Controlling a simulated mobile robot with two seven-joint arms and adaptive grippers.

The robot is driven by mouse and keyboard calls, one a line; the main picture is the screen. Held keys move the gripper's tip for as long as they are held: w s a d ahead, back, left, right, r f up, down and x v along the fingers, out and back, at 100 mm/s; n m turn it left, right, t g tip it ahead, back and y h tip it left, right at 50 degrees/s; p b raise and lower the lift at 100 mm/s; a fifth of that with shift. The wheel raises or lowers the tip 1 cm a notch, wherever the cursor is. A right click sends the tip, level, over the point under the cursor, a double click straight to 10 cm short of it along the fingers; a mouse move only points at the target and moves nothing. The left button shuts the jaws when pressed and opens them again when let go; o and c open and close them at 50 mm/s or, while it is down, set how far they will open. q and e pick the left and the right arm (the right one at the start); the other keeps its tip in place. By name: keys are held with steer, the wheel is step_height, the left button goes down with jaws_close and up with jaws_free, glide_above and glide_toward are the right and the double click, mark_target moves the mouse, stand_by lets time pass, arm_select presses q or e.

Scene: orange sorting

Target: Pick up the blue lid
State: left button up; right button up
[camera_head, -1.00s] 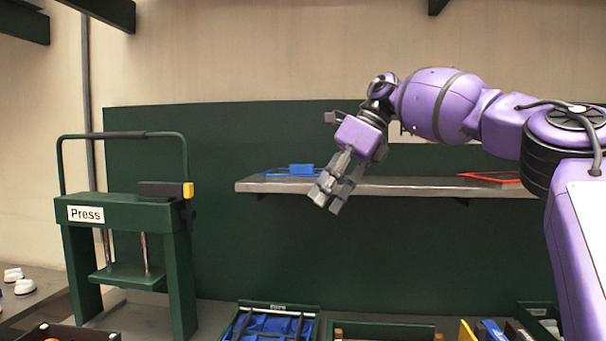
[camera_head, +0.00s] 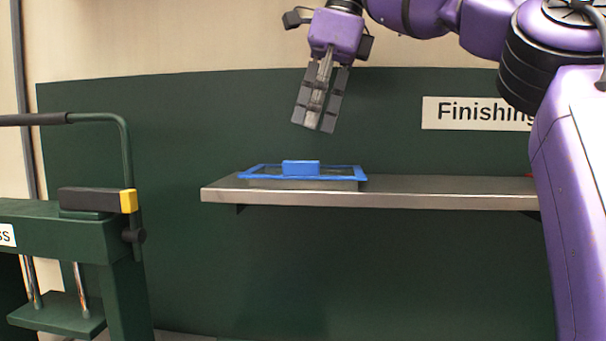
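The blue lid (camera_head: 345,178) lies flat on the left part of a grey wall shelf (camera_head: 430,198). It has a blue rim and a raised blue block handle (camera_head: 301,168) in its middle. My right gripper (camera_head: 314,128) hangs above the lid, pointing down and slightly tilted, clear of the handle. Its fingers are close together with nothing seen between them; the angle hides how wide the gap is. My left gripper is not in view.
A green press (camera_head: 70,235) with a black and yellow handle stands at the left. A "Finishing" sign (camera_head: 475,114) is on the green wall panel (camera_head: 180,150) behind the shelf. The shelf right of the lid looks mostly clear. A bit of red shows beside my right arm.

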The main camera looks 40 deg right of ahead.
mark_target(301, 161)
steer(key=shift+s+a+x, duration=0.1)
steer(key=shift+a+x, duration=0.05)
steer(key=shift+x, duration=0.65)
steer(key=shift+s+a+x, duration=0.1)
steer(key=shift+a+x, duration=0.05)
steer(key=shift+x, duration=0.6)
steer(key=x, duration=0.4)
steer(key=shift+w+d+f, duration=0.1)
steer(key=shift+d+f, duration=0.05)
steer(key=shift+c, duration=0.4)
jaws_close()
